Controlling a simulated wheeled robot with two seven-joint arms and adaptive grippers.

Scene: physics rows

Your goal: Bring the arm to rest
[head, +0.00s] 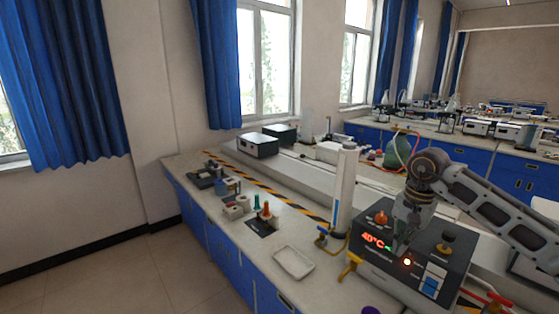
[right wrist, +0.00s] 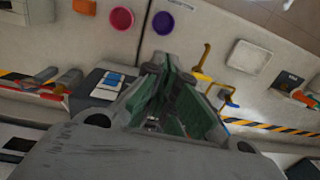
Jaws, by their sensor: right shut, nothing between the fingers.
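My right arm comes in from the right in the head view. Its gripper (head: 398,246) points down in front of the black heater box (head: 440,270), which has a lit red "40°C" display. In the right wrist view my right gripper (right wrist: 166,62) is shut with nothing between its fingers. The box (right wrist: 98,88) shows partly in the right wrist view, to the left of the fingers and partly hidden. Whether the fingertips touch the box cannot be told. My left gripper is in neither view.
A white tray (head: 293,262) lies on the bench. A yellow valve (head: 350,266) and a white column (head: 344,190) stand left of the box. Pink (right wrist: 121,18) and purple (right wrist: 163,22) round things sit near the bench edge. Floor at the left is free.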

